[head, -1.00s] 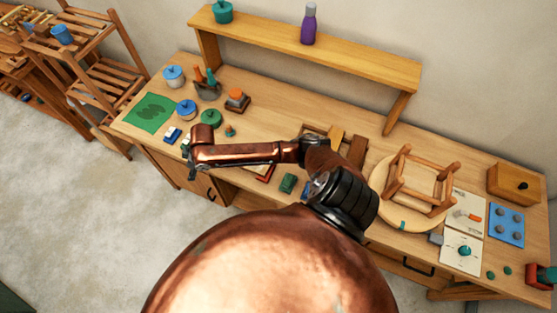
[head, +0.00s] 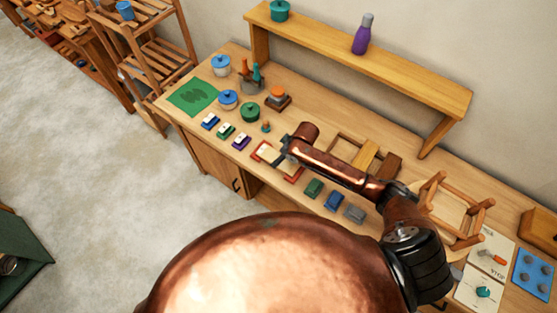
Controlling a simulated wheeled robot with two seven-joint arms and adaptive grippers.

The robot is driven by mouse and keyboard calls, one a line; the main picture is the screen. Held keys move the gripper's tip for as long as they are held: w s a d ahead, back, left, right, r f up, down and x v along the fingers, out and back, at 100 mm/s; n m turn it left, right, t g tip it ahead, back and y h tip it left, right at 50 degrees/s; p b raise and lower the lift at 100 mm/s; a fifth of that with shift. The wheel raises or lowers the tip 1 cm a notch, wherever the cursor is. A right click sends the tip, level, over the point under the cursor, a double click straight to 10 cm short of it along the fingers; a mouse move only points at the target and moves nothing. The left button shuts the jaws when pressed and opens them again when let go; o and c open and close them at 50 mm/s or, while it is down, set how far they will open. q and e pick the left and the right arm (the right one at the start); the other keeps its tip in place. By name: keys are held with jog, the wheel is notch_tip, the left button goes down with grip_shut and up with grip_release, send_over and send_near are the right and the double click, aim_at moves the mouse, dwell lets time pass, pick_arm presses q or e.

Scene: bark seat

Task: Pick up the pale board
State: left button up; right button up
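A light yellow-brown board (head: 365,155) lies in a wooden frame or tray (head: 344,144) on the bench, beside a darker brown board (head: 388,165). A pale flat piece (head: 268,153) also shows inside a red-edged frame, partly behind my arm; I cannot tell which of these is the pale board. My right arm reaches in from the right over the bench. Only a small dark part of its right gripper (head: 286,146) shows, above the red-edged frame; its fingers are mostly hidden and their opening is unclear. My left gripper is out of view.
Blue, green and purple blocks line the front edge, with lidded pots (head: 228,98) behind them. A raised wooden shelf (head: 365,55) holds a purple bottle (head: 363,34). A stool frame (head: 455,205) and a blue tray (head: 533,275) stand right.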

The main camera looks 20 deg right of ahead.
aim_at(268, 153)
jog(key=shift+s+x, duration=0.1)
jog(key=shift+x, duration=0.75)
jog(key=shift+s+x, duration=0.15)
jog(key=shift+x, duration=0.7)
jog(key=c, duration=1.4)
